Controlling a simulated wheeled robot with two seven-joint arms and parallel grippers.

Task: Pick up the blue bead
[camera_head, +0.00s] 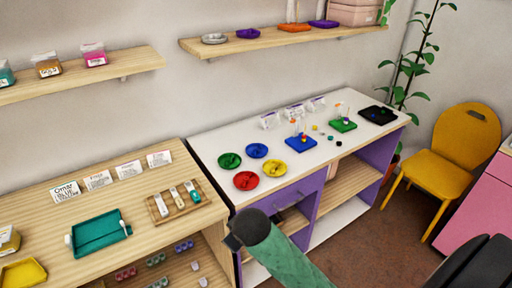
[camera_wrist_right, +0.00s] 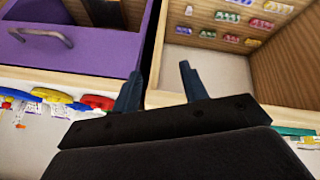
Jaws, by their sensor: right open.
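Several tiny loose beads (camera_head: 323,133) lie on the white tabletop between the blue board (camera_head: 300,143) and the green board (camera_head: 343,125). They are too small to tell surely which one is the blue bead. Both boards carry upright pegs with small pieces on them. My right gripper (camera_wrist_right: 160,72) shows in the right wrist view, its two fingers apart and nothing between them. It is in front of the cabinets, apart from the beads. In the head view a green arm link of mine reaches in from below. My left gripper is not in view.
Green, blue, red (camera_head: 246,180) and yellow dishes (camera_head: 302,169) stand on the white table's left part. A black tray (camera_head: 378,115) is at its right end. The wooden cabinet (camera_head: 150,240) with a teal tray (camera_head: 98,233) stands at left. A purple drawer (camera_wrist_right: 60,45) shows in the wrist view.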

